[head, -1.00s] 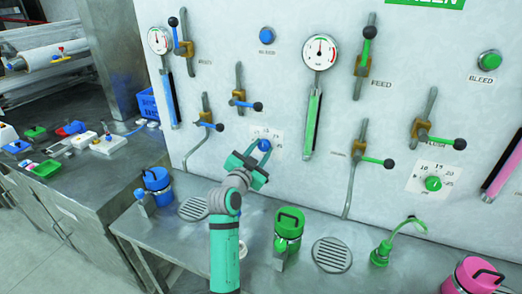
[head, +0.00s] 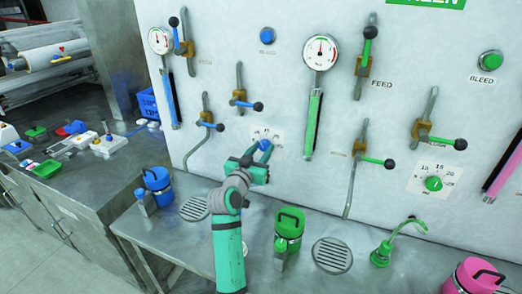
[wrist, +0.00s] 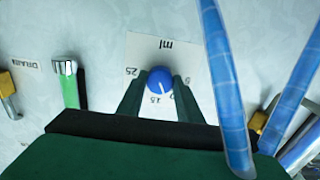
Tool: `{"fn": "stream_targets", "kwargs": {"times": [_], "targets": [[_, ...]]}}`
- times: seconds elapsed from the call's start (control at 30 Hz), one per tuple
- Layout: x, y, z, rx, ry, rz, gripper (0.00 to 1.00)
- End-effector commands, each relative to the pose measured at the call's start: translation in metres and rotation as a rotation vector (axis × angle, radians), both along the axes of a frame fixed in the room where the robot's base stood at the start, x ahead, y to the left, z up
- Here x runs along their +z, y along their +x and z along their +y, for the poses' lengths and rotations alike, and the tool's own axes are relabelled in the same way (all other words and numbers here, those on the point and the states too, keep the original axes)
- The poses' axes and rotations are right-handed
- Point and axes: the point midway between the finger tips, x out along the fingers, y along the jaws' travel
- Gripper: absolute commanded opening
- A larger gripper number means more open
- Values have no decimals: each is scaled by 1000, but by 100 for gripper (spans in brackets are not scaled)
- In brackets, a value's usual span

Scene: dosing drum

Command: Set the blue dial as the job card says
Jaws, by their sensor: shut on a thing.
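The blue dial (head: 264,145) sits on a white scale plate (head: 277,134) on the grey wall panel. In the wrist view the dial (wrist: 160,79) lies between the two dark green fingers of my gripper (wrist: 160,92), which is shut on it. The plate (wrist: 140,50) appears upside down there, with "ml" and the marks 25, 15 and probably 5 around the dial. My gripper (head: 260,158) partly covers the plate in the head view. I cannot identify a job card.
A green dial (head: 433,183) with a similar plate is at the right. Valve levers and a round gauge (head: 320,51) are on the panel. A blue canister (head: 157,183), green canister (head: 289,226) and pink canister (head: 476,277) stand on the metal bench (head: 335,215) below.

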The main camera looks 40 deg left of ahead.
Motion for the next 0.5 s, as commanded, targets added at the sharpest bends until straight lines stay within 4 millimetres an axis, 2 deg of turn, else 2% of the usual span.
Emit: {"fn": "stream_targets", "kwargs": {"times": [0.5], "targets": [[0,0,0,0,-477,-113,10]]}}
